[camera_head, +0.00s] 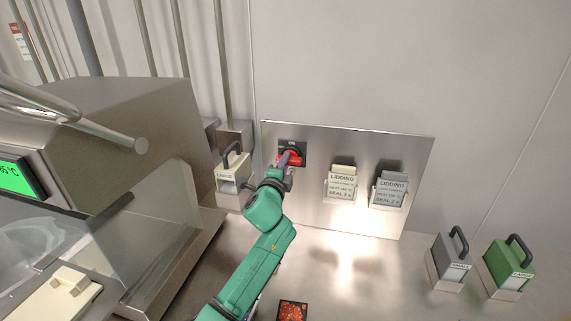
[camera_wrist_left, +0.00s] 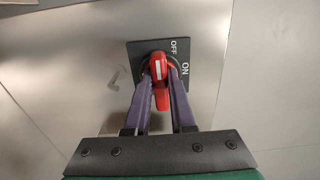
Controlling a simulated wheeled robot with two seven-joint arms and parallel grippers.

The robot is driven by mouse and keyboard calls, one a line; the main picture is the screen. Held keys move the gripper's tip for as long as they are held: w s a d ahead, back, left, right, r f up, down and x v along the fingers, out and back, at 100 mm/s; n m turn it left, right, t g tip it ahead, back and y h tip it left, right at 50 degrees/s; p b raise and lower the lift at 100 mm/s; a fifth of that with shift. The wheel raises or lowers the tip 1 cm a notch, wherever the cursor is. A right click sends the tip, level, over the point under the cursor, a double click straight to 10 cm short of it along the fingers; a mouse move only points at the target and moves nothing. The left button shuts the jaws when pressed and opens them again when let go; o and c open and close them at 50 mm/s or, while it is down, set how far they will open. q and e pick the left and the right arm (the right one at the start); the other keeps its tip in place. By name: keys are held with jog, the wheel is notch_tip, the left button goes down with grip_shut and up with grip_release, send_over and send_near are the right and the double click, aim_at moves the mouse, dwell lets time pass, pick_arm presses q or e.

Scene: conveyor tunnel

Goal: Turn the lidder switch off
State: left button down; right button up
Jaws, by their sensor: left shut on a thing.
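The lidder switch is a red rotary knob (camera_head: 294,159) on a black plate (camera_head: 292,146) at the left of a steel wall panel. "ON" shows at the plate's top in the head view. My left gripper (camera_head: 287,163) reaches it from below. In the left wrist view the red knob (camera_wrist_left: 160,78) is between the two purple fingers of my left gripper (camera_wrist_left: 160,82), which are shut on it. There the knob's long handle runs up and down, its upper end beside the word "OFF"; "ON" is to the right. My right gripper is not in view.
Two lidding cards (camera_head: 341,182) (camera_head: 389,188) sit in holders on the steel panel (camera_head: 320,212). A grey handled block (camera_head: 451,262) and a green one (camera_head: 509,268) stand at right. A cream handled block (camera_head: 233,170) is left of the switch. A steel machine (camera_head: 150,125) fills the left.

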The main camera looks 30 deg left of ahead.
pick_arm(q)
jog(key=shift+f, duration=0.15)
jog(key=c, duration=0.8)
grip_release()
jog(key=shift+s, duration=0.1)
jog(key=shift+o, duration=0.2)
jog(key=b+v, duration=0.2)
jog(key=v, duration=1.2)
jog(key=shift+s, duration=0.25)
